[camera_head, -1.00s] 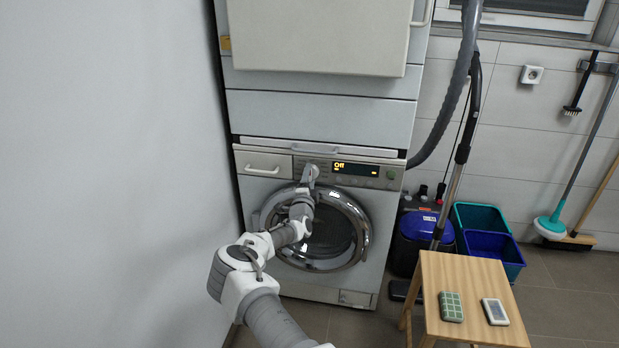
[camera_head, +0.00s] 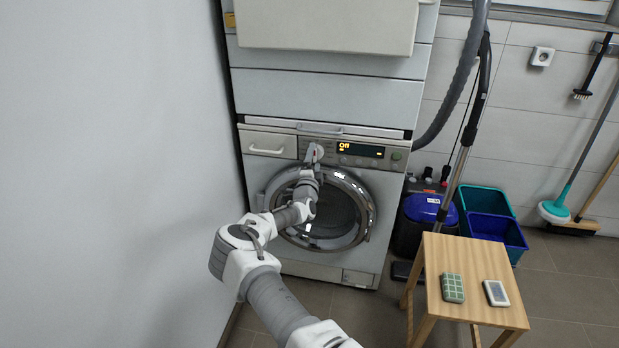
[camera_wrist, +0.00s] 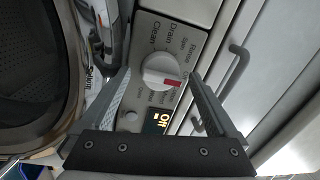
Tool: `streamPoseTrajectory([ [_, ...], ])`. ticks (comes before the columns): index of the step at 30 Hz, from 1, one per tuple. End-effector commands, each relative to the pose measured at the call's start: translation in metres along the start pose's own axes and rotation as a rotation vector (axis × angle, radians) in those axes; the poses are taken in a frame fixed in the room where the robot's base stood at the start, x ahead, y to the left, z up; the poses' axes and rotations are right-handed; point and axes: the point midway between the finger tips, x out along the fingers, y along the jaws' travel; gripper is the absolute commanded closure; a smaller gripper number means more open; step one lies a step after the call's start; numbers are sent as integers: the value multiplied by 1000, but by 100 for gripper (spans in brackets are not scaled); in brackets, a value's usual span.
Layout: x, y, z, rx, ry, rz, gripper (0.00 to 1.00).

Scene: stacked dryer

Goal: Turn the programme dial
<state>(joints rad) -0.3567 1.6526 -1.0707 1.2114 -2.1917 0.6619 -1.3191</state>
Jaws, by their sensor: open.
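The programme dial (camera_wrist: 162,69) is a round white knob with a red mark, set in a panel printed with "Clean", "Drain" and "Rinse". My gripper (camera_wrist: 160,76) is open, with one finger on each side of the dial in the wrist view. I cannot tell whether either finger touches it. In the head view my gripper (camera_head: 314,156) is at the control panel of the front-loading machine (camera_head: 390,210), left of the display (camera_head: 361,149), and largely hides the dial. The display reads "Off", and part of it shows in the wrist view (camera_wrist: 157,121).
The round door (camera_head: 368,212) lies below the panel and behind my forearm. A drawer (camera_head: 268,144) is left of the dial. A wall stands close on the left. A wooden stool (camera_head: 470,258) with two small items, a blue-lidded bin (camera_head: 425,207) and crates are at right.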

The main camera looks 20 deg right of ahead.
Motion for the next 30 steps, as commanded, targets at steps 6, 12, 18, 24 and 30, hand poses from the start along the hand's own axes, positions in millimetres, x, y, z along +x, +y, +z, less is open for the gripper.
streamPoseTrajectory([
  [6, -33, -3, 1, -3, -2, 2, 6],
  [12, -71, -2, 1, -3, -2, 3, 6],
  [18, -113, -2, 0, -4, -2, 3, 6],
  [24, -149, -1, 1, -2, -3, 1, 6],
  [30, -165, 0, 0, -2, -2, 1, 6],
])
